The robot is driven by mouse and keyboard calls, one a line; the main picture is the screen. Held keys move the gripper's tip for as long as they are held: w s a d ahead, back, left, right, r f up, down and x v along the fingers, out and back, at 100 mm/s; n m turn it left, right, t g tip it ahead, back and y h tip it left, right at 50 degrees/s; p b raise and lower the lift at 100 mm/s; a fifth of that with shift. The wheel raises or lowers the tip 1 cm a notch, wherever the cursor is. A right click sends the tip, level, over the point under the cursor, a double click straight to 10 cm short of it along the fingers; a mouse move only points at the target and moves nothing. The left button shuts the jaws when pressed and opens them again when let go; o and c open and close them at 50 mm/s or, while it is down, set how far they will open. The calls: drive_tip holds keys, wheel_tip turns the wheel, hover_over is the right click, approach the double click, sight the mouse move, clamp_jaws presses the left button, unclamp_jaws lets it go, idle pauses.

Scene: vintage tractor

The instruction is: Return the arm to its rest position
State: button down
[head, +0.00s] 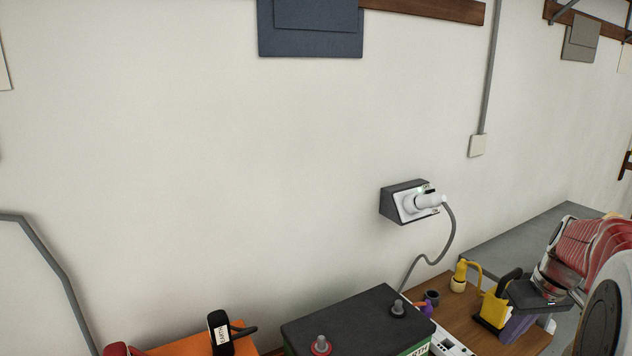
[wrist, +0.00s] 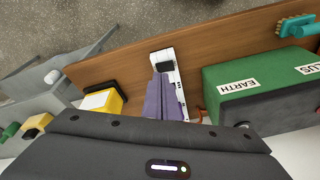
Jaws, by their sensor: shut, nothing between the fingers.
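My gripper (head: 514,332) is at the lower right of the head view, at the end of my arm with its red ribbed sleeve. Its purple fingers point down over the wooden bench top. In the wrist view my gripper (wrist: 163,88) shows with its purple fingers together and nothing between them. Behind the fingers in that view lies a white device (wrist: 164,54) with a dark panel. I cannot tell whether the fingertips touch it. The upper part of my arm is cut off by the right edge of the head view.
A black-topped battery (head: 355,318) stands left of my gripper; its green side (wrist: 245,77) reads EARTH. A yellow block (head: 492,310) is close beside the fingers, with a yellow clamp (head: 460,277) behind. A wall socket (head: 405,203) has a plugged-in cable.

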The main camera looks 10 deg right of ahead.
drive_tip(key=s+a+r+t, duration=0.1)
drive_tip(key=s+a, duration=0.3)
drive_tip(key=a, duration=0.6)
drive_tip(key=s+a+r+t, duration=0.1)
drive_tip(key=s+a, duration=0.3)
drive_tip(key=a, duration=0.7)
drive_tip(key=s+a+r+t, duration=0.1)
drive_tip(key=s+a, duration=0.3)
drive_tip(key=a, duration=0.7)
drive_tip(key=shift+a+r+n+h, duration=0.3)
drive_tip(key=shift+r+n, duration=0.1)
drive_tip(key=shift+r, duration=0.3)
